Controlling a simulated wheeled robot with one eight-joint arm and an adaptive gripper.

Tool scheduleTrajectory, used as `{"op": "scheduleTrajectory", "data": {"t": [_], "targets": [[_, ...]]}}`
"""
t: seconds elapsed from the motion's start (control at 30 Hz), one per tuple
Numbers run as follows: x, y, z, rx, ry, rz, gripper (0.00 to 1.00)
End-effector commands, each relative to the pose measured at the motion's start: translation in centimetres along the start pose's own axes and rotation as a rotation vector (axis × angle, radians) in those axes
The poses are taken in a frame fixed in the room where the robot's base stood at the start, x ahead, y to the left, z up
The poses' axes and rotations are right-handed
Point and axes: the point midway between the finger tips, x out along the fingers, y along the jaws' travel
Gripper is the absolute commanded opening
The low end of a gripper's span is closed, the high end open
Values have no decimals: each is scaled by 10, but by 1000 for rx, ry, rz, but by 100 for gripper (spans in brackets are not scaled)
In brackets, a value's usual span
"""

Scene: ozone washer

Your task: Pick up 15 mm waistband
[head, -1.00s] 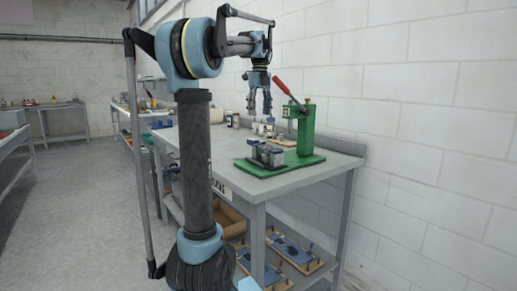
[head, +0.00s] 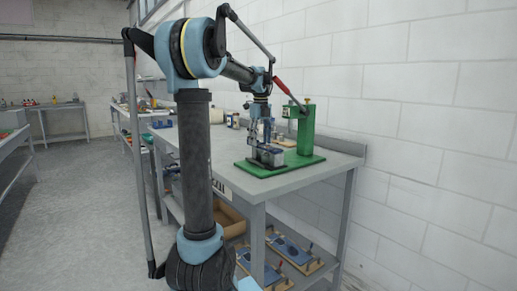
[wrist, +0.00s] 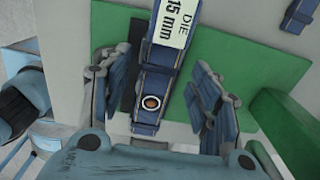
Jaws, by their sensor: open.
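A narrow blue-and-dark block (wrist: 157,62) with a white label reading "DIE 15 mm" lies between my open fingers in the wrist view. A dark band crosses it below the label, and a round copper-coloured spot shows near its lower end. My gripper (wrist: 160,100) is open, one finger to each side of the block, with visible gaps. In the head view my gripper (head: 262,138) points down just above the small dark and grey blocks (head: 268,156) on the green base. The fingers partly hide these blocks there, and contact cannot be told.
The green press (head: 305,128) with a red-handled lever stands close behind and right of my gripper, on its green base plate (head: 302,165). The grey table (head: 290,186) is bare toward its front. Several containers (head: 233,120) stand at the back left. A white brick wall closes the right.

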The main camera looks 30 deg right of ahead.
Motion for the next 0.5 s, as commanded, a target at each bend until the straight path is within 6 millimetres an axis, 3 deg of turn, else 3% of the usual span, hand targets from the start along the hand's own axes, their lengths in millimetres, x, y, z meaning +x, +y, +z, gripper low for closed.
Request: {"op": "scheduleTrajectory", "data": {"t": [0.1, 0.37, 0.5], "targets": [[10, 0, 0, 0, 0, 0, 57], [12, 0, 0, 0, 0, 0, 57], [12, 0, 0, 0, 0, 0, 27]]}}
